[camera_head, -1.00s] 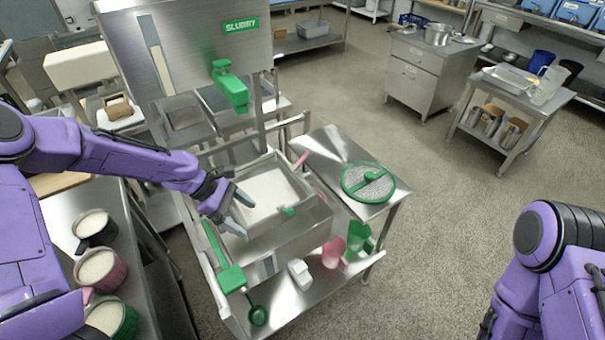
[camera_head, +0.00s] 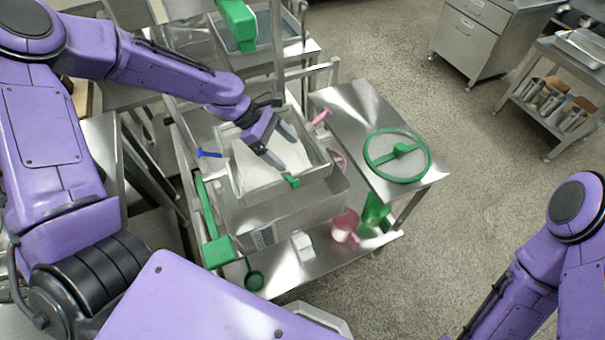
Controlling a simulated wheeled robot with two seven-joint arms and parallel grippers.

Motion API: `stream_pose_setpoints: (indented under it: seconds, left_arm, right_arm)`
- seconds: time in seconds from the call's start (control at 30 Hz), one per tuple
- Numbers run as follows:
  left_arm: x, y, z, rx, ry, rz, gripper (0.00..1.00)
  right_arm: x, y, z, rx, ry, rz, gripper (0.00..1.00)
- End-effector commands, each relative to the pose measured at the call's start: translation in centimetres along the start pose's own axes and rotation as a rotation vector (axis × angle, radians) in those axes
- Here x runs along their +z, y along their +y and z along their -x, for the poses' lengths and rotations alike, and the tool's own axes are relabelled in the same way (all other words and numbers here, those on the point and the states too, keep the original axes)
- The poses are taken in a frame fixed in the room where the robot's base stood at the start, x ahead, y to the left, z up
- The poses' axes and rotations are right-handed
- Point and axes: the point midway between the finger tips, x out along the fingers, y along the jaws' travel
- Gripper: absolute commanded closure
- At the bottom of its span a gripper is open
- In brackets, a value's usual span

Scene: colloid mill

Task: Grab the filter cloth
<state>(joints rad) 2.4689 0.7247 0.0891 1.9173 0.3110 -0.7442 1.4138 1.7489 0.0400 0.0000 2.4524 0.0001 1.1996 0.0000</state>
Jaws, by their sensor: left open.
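The gripper hides part of the tub. My right arm shows at the right, but its gripper is out of view.
A small white item (camera_head: 302,245), a pink jug (camera_head: 345,226) and a green jug (camera_head: 376,211) stand on the lower shelf.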

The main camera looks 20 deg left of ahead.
Motion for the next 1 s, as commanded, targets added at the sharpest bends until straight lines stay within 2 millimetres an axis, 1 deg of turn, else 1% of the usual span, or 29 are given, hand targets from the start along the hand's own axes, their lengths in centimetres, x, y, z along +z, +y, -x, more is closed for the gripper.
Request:
stream_pose_setpoints:
  seconds: [0.03,0.07,0.1,0.13,0.2,0.3,0.43,0.73,0.87,0.97,1.0]
  left_arm:
    - [-0.7,0.2,-1.5,-0.003,0.002,0.001,0.15]
    - [-0.7,0.3,-1.9,-0.004,0.003,0.001,0.15]
    - [-0.3,0.3,-2.0,-0.008,0.004,0.004,0.15]
    - [-0.2,0.4,-2.4,-0.009,0.004,0.006,0.15]
    - [-0.2,0.5,-3.2,-0.009,0.004,0.006,0.15]
    - [-0.2,0.5,-3.9,-0.010,0.003,0.006,0.15]
    - [-0.2,0.6,-4.2,-0.009,0.002,0.006,0.15]
    - [-0.2,0.5,-4.3,-0.008,0.002,0.005,0.15]
    - [-0.3,0.5,-4.7,-0.009,0.003,0.006,0.15]
    - [-0.2,0.5,-4.6,-0.009,0.003,0.006,0.30]
    - [-0.2,0.5,-4.6,-0.009,0.003,0.006,0.37]
  right_arm:
    - [0.6,-0.2,-1.7,-0.001,0.002,-0.001,0.57]
    - [0.8,-0.3,-2.1,-0.001,0.003,-0.001,0.57]
    - [0.5,-0.2,-1.4,-0.002,0.003,-0.001,0.57]
    - [0.4,-0.2,-1.3,-0.002,0.003,-0.001,0.57]
    - [0.4,-0.2,-1.4,-0.002,0.004,-0.001,0.57]
    - [0.4,-0.2,-1.4,-0.002,0.004,-0.001,0.57]
    - [0.4,-0.2,-1.4,-0.002,0.003,-0.001,0.57]
    - [0.5,-0.2,-1.4,-0.002,0.003,-0.001,0.57]
    - [0.5,-0.2,-1.7,-0.002,0.003,-0.001,0.57]
    - [0.5,-0.2,-1.6,-0.002,0.003,-0.001,0.57]
    - [0.5,-0.2,-1.6,-0.002,0.003,-0.001,0.57]
